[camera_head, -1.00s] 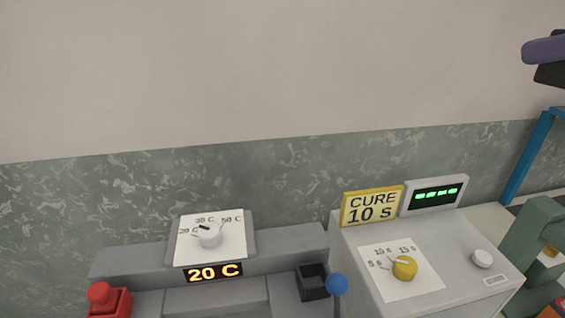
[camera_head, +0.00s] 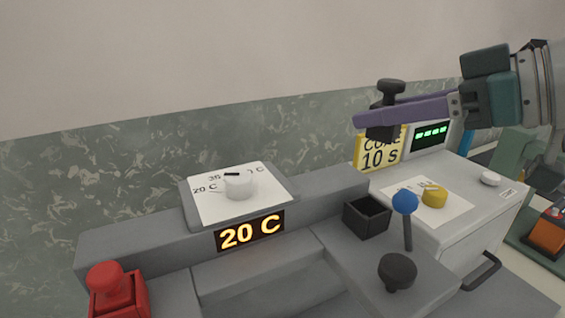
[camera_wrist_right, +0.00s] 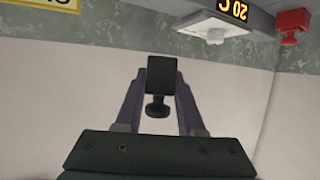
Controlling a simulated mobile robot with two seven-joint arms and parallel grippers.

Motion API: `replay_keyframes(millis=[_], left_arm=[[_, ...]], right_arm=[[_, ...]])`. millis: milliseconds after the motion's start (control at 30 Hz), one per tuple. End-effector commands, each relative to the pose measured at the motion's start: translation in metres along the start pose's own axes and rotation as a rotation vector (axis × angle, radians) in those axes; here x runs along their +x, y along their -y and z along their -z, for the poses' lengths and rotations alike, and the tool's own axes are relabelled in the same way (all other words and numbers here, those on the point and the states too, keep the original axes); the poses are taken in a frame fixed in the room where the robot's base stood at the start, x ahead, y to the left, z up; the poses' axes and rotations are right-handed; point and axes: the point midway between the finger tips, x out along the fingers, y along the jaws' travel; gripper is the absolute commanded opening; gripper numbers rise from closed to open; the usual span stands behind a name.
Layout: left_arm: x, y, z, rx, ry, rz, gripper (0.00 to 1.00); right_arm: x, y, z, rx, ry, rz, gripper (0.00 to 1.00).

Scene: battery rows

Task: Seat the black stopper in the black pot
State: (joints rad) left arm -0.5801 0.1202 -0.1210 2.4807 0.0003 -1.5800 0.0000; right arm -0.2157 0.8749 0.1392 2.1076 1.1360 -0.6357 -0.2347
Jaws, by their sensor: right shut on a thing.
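The black stopper (camera_head: 389,90), a dark block with a knob on top, is in my right gripper (camera_head: 372,113), which is shut on it. The purple fingers clasp it in the air, up and right of the pot. In the right wrist view the stopper (camera_wrist_right: 161,76) sits between the two fingers, block and knob both showing. The black pot (camera_head: 366,218) is a square, open-topped dark box on the grey machine. Its opening faces up and looks empty. The stopper and pot are well apart. My left gripper is out of view.
A blue-ball lever (camera_head: 405,203) stands just right of the pot, with a black round knob (camera_head: 397,270) in front. The dial plate (camera_head: 262,208) and red button (camera_head: 112,286) are left. The cure machine (camera_head: 455,238) with yellow dial is right.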

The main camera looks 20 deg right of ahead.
Motion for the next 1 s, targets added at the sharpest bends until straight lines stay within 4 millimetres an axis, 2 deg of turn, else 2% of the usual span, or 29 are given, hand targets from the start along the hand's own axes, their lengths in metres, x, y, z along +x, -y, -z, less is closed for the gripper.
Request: replay_keyframes(millis=[33,100,367,533,633,967,1000], left_arm=[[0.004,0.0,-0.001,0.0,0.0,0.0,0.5],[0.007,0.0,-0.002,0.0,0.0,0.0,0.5],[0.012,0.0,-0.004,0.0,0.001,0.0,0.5],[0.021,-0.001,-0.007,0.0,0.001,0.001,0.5],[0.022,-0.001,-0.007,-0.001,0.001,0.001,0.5],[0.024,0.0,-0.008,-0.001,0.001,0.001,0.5],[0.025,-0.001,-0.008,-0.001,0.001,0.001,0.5]], right_arm=[[0.006,0.001,-0.015,0.007,0.002,0.0,0.0],[0.012,0.0,-0.03,0.005,0.002,0.0,0.0],[0.023,0.0,-0.056,0.002,0.001,0.0,0.0],[0.034,0.0,-0.082,0.004,0.0,-0.001,0.0],[0.036,0.0,-0.089,0.0,0.0,0.0,0.0],[0.037,0.0,-0.091,-0.001,0.0,0.0,0.0],[0.037,0.0,-0.091,-0.001,0.0,0.0,0.39]])
